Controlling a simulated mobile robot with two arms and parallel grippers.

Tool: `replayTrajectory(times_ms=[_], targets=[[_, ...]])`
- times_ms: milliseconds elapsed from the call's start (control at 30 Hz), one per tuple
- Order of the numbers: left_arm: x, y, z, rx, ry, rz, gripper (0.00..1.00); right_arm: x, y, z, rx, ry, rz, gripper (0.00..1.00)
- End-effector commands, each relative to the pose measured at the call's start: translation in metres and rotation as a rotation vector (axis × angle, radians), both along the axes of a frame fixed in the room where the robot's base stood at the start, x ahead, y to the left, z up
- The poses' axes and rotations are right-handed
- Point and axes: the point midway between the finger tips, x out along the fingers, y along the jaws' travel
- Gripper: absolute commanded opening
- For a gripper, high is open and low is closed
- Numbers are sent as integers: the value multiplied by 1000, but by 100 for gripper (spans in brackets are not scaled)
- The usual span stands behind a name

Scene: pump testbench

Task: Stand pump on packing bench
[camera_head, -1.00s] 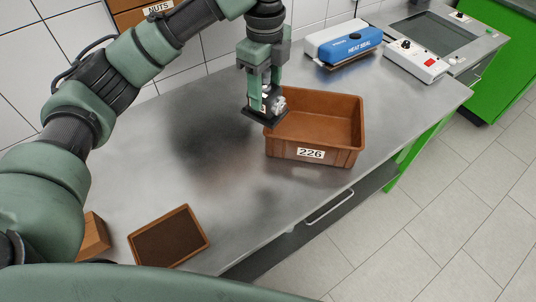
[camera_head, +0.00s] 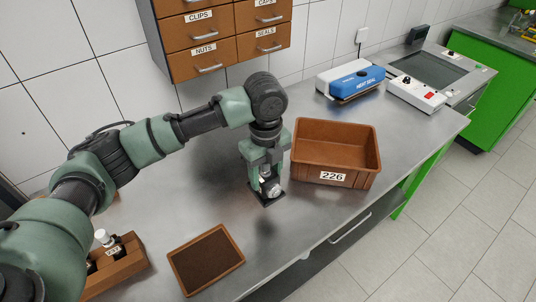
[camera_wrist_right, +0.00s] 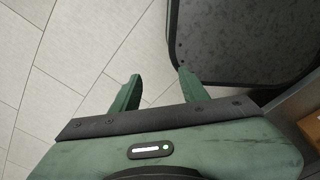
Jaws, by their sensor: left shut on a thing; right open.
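The pump (camera_head: 272,189) is a small silvery body on a black base plate. My left gripper (camera_head: 264,174) is shut on it from above and holds it upright, left of the brown bin marked 226 (camera_head: 335,179). The pump's base is low over the steel bench (camera_head: 215,205); I cannot tell whether it touches. The fingers hide part of the pump. In the right wrist view, my right gripper (camera_wrist_right: 160,90) is open and empty above the floor.
A dark-topped brown tray (camera_head: 207,260) lies at the front of the bench. A wooden holder (camera_head: 122,265) with a white-capped bottle stands left of it. A blue heat sealer (camera_head: 356,80) stands at the back. Bare steel surrounds the pump's left and front.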

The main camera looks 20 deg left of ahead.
Motion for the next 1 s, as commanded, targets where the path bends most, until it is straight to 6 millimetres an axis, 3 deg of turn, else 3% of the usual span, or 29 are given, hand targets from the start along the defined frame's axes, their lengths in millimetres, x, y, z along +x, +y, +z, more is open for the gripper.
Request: replayTrajectory(times_ms=[200,467,700,1000], targets=[[0,0,-39,-1,-2,0,0,-9,1,9,0,12,0,44],[1,-1,-60,-2,-4,1,0,-10,7,12,8,16,1,44],[1,-1,-90,-3,-2,0,0,-10,10,18,11,15,1,44],[1,-1,-99,-3,-5,0,0,-8,8,19,9,12,2,44]])
